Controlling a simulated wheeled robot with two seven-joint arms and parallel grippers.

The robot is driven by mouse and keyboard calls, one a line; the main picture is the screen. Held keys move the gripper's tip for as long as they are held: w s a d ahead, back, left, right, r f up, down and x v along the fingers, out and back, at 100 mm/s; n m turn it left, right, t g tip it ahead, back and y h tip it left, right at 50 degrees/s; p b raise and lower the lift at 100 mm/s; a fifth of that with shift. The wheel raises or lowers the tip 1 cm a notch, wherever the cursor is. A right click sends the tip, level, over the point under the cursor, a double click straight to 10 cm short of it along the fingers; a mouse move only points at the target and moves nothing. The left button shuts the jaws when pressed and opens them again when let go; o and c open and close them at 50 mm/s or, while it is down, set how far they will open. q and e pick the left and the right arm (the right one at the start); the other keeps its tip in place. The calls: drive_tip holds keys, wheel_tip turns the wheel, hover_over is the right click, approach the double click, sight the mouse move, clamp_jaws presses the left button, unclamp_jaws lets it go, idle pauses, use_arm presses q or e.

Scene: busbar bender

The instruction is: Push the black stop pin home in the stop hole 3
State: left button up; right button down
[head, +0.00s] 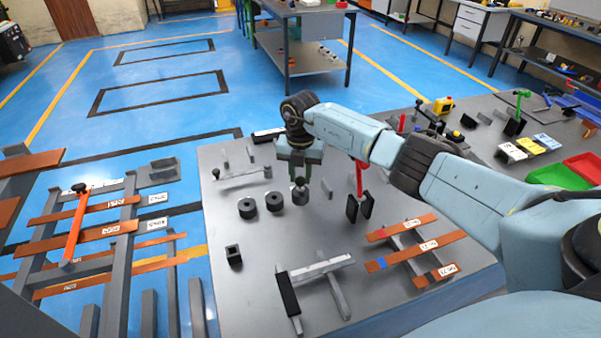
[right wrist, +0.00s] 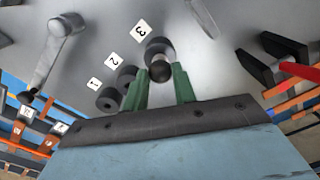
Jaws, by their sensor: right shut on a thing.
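My right gripper (head: 300,177) points down over the metal table, at the right end of a row of round stop bosses. In the right wrist view its green fingertips (right wrist: 160,84) are shut on the dark round knob of the black stop pin (right wrist: 160,71). The knob sits in front of the boss of stop hole 3 (right wrist: 158,47), beside the label 3 (right wrist: 141,31). How deep the pin sits is hidden. The bosses of hole 2 (head: 274,201) and hole 1 (head: 247,208) stand to the left. My left gripper is not in view.
A lever arm (head: 240,175) lies behind the bosses. Two black plates with a red handle (head: 360,190) stand to the right. Copper bars on a rack (head: 415,245) lie at front right.

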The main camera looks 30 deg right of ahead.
sight(301, 177)
drive_tip(key=shift+f, duration=0.3)
drive_tip(key=c, duration=1.1)
unclamp_jaws()
drive_tip(key=shift+o, duration=0.2)
drive_tip(key=shift+r, duration=0.1)
wheel_tip(301, 177, up, 13)
